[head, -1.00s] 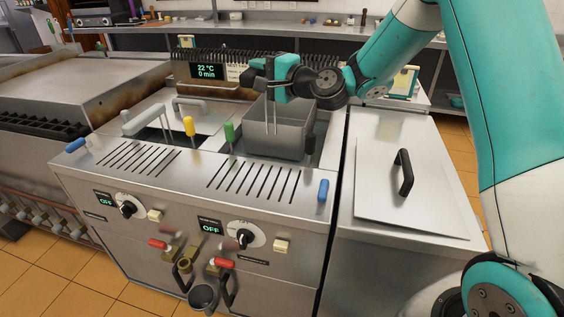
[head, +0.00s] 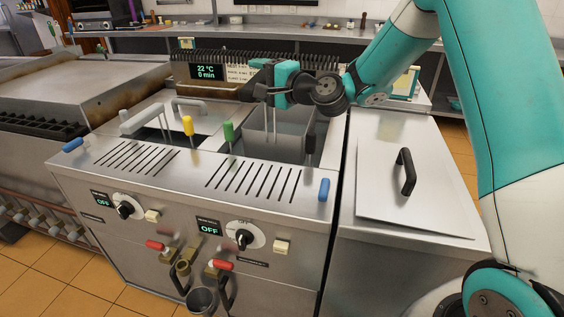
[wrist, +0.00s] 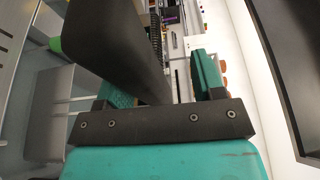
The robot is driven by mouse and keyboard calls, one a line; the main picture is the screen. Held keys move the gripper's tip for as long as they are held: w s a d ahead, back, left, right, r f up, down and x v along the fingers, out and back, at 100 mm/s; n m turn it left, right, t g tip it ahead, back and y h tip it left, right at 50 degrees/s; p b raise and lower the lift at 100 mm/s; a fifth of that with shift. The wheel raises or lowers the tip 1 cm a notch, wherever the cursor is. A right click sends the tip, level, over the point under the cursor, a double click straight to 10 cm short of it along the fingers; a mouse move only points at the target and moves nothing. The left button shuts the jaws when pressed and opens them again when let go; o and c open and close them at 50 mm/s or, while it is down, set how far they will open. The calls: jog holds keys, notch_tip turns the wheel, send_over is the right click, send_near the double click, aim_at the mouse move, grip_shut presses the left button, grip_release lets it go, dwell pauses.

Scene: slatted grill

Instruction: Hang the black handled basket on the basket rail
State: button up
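The black handled basket (head: 285,122) is a grey box in the right well of the fryer, just below my gripper in the head view. Its thick black handle (head: 248,92) points left from my gripper. In the wrist view the handle (wrist: 115,40) runs diagonally in front of the left finger. My gripper (head: 272,84) is at the handle; its fingers stand apart, with a gap between handle and right finger (wrist: 208,75). The grey basket wall shows at left (wrist: 50,115). A dark slatted rail (head: 215,56) runs along the back; the basket's contact with it cannot be told.
The left well holds a grey-handled basket (head: 148,119). A display box (head: 207,72) is behind. A steel lid with a black handle (head: 404,172) covers the right counter.

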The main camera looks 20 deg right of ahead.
jog(key=shift+f, duration=0.1)
jog(key=shift+s+d, duration=0.15)
jog(key=b+v, duration=0.6)
jog(key=v, duration=1.1)
